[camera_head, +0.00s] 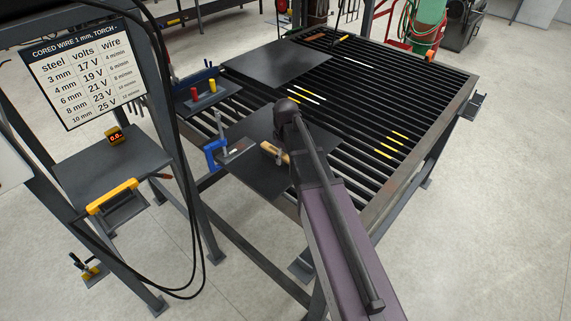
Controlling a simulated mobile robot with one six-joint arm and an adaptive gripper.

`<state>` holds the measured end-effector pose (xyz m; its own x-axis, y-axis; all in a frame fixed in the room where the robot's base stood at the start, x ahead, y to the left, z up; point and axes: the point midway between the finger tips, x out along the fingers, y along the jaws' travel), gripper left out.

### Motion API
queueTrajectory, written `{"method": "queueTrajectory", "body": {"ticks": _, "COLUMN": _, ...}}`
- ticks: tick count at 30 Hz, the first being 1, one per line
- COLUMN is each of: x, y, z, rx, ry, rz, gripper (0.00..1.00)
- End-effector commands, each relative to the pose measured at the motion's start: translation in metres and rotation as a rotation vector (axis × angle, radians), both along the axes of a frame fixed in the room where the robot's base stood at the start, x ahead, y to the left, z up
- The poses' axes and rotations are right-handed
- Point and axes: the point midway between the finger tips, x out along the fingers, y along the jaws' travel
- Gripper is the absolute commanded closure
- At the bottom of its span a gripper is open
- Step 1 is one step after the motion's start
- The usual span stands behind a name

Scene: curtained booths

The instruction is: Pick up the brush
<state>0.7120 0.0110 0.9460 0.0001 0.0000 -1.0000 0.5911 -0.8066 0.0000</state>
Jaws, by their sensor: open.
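A small tan, wooden-looking object (275,153) lies at the near dark plate, just left of my arm. It may be the brush, but no bristles can be made out and my arm may cover its right end. A reddish-brown bar-like item (315,37) lies at the far end of the slatted table; I cannot tell whether it is a brush. My arm reaches up from the bottom over the near part of the table. My gripper cannot be made out, as the arm's links cover that area.
The slatted table (372,200) carries a near plate (243,170) and a far plate (275,62). A blue clamp (213,152) grips the near plate's left edge. A stand (105,165) with a yellow-handled item (112,196) and hanging black cables is left. Floor is clear at right.

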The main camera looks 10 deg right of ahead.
Motion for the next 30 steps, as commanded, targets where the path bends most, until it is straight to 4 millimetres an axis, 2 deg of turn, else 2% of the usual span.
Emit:
{"method": "queueTrajectory", "body": {"ticks": 1, "x": 0.0, "y": 0.0, "z": -0.0066, "rx": 0.0, "ry": 0.0, "rz": 0.0, "gripper": 0.2}}
{"method": "queueTrajectory", "body": {"ticks": 6, "x": 0.0001, "y": 0.0, "z": -0.0114, "rx": 0.0, "ry": 0.0, "rz": 0.0, "gripper": 0.2}}
{"method": "queueTrajectory", "body": {"ticks": 25, "x": 0.0001, "y": 0.0, "z": -0.011, "rx": 0.0, "ry": 0.0, "rz": 0.0, "gripper": 0.2}}
{"method": "queueTrajectory", "body": {"ticks": 30, "x": 0.0001, "y": 0.0, "z": -0.0111, "rx": 0.0, "ry": 0.0, "rz": 0.0, "gripper": 0.71}}
